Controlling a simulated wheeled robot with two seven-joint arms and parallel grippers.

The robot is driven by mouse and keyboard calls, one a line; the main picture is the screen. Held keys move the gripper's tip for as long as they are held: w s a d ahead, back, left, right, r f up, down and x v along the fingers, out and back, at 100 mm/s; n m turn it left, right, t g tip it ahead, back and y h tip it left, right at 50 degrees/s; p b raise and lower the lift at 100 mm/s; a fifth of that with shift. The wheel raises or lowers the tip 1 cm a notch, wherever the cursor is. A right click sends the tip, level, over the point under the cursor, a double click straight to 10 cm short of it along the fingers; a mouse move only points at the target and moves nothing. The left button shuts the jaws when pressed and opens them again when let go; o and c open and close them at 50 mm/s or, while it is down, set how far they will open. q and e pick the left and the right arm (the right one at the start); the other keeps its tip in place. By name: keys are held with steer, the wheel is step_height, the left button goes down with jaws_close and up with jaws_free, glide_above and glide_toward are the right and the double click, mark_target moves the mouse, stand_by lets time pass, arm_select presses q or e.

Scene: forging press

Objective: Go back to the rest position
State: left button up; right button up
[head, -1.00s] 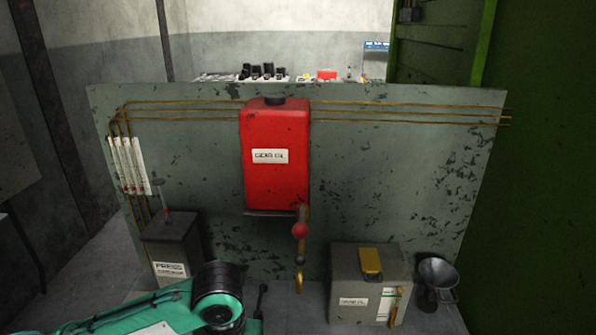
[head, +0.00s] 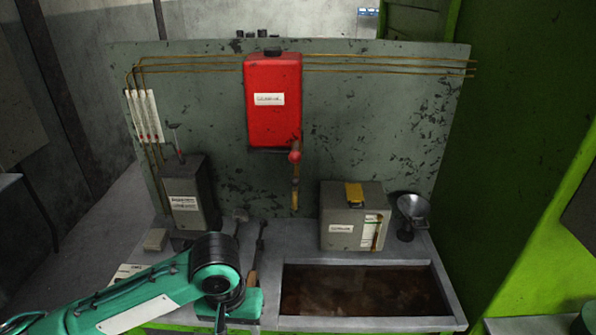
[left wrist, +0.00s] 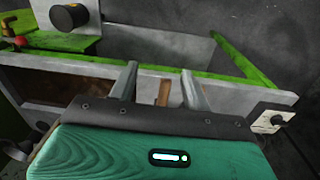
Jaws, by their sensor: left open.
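My green left arm (head: 125,305) comes in from the lower left of the head view. Its dark wrist joint (head: 216,262) is above the near left part of the grey bench; the fingers are not clear there. In the left wrist view my left gripper (left wrist: 160,85) has its two grey fingers apart with nothing between them. A wooden strip shows beyond the gap. My right gripper is not in view.
A red oil tank (head: 273,105) hangs on the green back panel (head: 375,110). A grey box (head: 352,207), a metal funnel (head: 413,213) and a dark box (head: 187,195) stand on the bench. A sunken brown tray (head: 360,290) lies at front right. A green wall (head: 525,130) closes the right.

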arm_select(q)
steer(key=s+d+f+m+t+h, duration=0.2)
steer(key=s+d+f+h, duration=0.2)
steer(key=f, duration=0.2)
steer(key=s+a+f+n+t+y, duration=0.1)
steer(key=s+a+f+y, duration=0.1)
steer(key=s+a+f, duration=0.35)
steer(key=s+a+f+y, duration=0.25)
steer(key=s+a, duration=0.35)
steer(key=a, duration=0.4)
step_height(320, 180, down, 31)
steer(key=g, duration=0.1)
steer(key=s+a+f, duration=0.1)
steer(key=s+f, duration=0.8)
steer(key=f, duration=0.1)
steer(key=s+a+f+g, duration=0.1)
steer(key=s+a+f, duration=0.1)
steer(key=s+f, duration=0.8)
steer(key=shift+a, duration=0.25)
